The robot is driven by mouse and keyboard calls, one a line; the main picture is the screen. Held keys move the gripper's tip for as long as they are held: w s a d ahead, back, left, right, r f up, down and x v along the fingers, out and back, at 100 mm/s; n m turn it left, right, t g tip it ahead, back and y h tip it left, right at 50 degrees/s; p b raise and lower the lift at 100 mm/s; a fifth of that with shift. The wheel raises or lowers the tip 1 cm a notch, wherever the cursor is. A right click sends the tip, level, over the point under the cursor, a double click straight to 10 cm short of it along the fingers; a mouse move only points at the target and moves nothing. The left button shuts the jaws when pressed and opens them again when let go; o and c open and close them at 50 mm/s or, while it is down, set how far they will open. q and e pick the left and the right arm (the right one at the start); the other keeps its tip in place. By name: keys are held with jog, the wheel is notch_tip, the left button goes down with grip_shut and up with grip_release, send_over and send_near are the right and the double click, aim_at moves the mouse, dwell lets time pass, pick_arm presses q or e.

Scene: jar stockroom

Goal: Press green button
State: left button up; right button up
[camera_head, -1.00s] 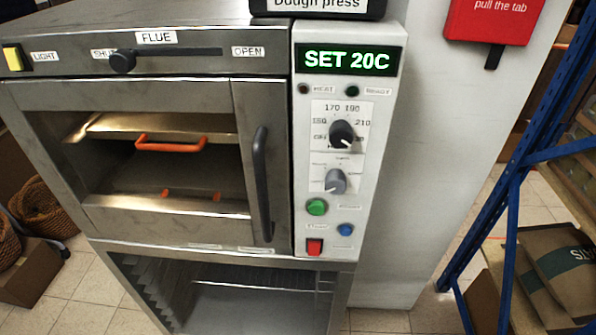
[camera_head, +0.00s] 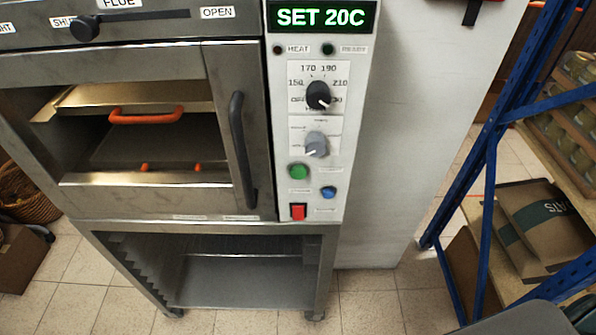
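The green button (camera_head: 298,171) is round and sits on the white control panel (camera_head: 345,120) at the right of the oven, below the grey knob (camera_head: 316,145). A blue button (camera_head: 328,192) is to its lower right and a red switch (camera_head: 298,211) is below it. The display (camera_head: 308,17) above reads "SET 20C". A grey part, probably of my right arm, shows at the bottom right corner. Neither gripper shows in the view.
The steel oven (camera_head: 130,201) with a dark door handle (camera_head: 243,150) stands left of the panel, on an open rack stand (camera_head: 325,262). A blue shelf frame (camera_head: 490,150) with packages (camera_head: 540,225) stands at the right. Tiled floor lies in front.

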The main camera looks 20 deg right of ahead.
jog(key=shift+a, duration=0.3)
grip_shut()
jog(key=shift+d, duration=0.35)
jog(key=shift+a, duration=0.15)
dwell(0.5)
